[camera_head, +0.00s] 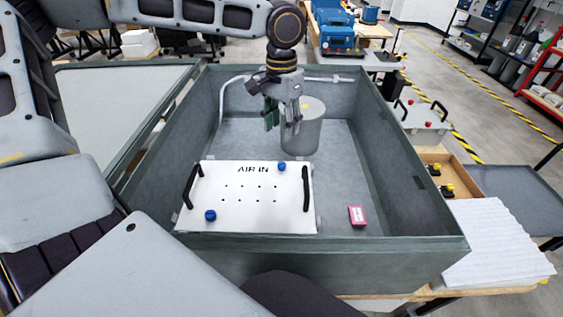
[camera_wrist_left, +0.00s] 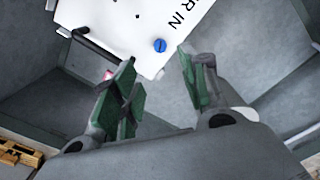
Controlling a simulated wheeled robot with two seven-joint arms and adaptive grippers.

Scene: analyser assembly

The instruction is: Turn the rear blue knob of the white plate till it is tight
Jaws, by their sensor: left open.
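The white plate (camera_head: 247,194) marked AIR IN lies in the front part of the grey box, with a black handle at each side. Its rear blue knob (camera_head: 282,167) is near the back right corner; a blue knob also shows on the plate in the left wrist view (camera_wrist_left: 160,45). The front blue knob (camera_head: 210,215) is at the front left. My left gripper (camera_head: 282,124) hangs above the box behind the plate, pointing down. Its green-padded fingers (camera_wrist_left: 160,90) are apart and empty, with clear space between them and the knob. My right gripper is not visible.
A grey cylinder (camera_head: 301,128) stands in the box just beside my left gripper. A pink block (camera_head: 357,215) lies on the floor of the box, right of the plate. High walls (camera_head: 410,180) surround them. A white ridged sheet (camera_head: 495,240) lies outside to the right.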

